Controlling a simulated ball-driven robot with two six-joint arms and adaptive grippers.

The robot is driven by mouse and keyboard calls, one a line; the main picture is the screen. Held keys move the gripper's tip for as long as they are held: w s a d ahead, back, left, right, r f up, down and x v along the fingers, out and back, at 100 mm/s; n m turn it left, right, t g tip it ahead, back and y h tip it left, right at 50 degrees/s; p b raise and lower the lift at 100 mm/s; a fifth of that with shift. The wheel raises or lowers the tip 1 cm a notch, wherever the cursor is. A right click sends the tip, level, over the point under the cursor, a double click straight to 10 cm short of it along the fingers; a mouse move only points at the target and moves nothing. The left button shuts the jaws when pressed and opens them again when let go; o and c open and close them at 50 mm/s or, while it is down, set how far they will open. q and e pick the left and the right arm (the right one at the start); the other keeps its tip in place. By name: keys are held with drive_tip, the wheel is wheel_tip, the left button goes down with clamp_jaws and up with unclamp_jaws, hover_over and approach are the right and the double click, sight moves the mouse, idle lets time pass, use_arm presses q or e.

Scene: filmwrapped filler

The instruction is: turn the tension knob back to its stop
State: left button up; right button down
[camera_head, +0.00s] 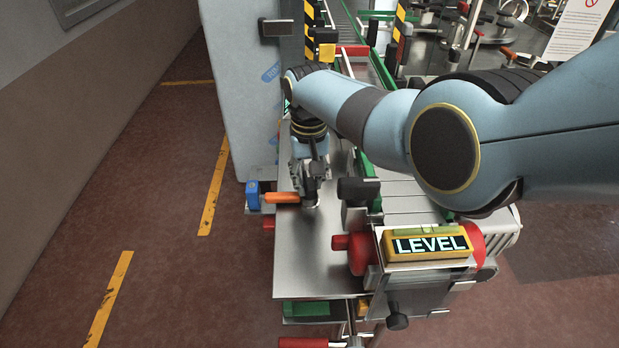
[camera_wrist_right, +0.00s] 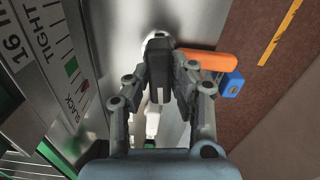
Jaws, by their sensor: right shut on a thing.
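The tension knob shows as an orange bar (camera_head: 282,198) sticking out to the left at my right gripper (camera_head: 310,190), over the steel plate. A pale round metal part shows just behind the fingertips. A scale (camera_wrist_right: 65,75) reading TIGHT and SLACK, with green and red marks, lies to the left in the wrist view. My left gripper is not in view.
A blue block (camera_head: 253,195) sits at the plate's left edge, near the orange bar. A tall grey cabinet (camera_head: 240,90) stands behind. A yellow LEVEL box (camera_head: 428,243) and red parts lie at front right. The front of the steel plate (camera_head: 305,262) is clear.

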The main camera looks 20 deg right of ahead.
sight(307, 179)
drive_tip(key=n, duration=0.6)
drive_tip(key=shift+a+n, duration=0.1)
drive_tip(key=shift+n, duration=0.2)
drive_tip(key=n, duration=0.6)
drive_tip(key=shift+a, duration=0.1)
drive_tip(key=shift+r, duration=0.1)
drive_tip(key=c, duration=1.2)
unclamp_jaws()
drive_tip(key=shift+o, duration=0.2)
wheel_tip(307, 179, up, 12)
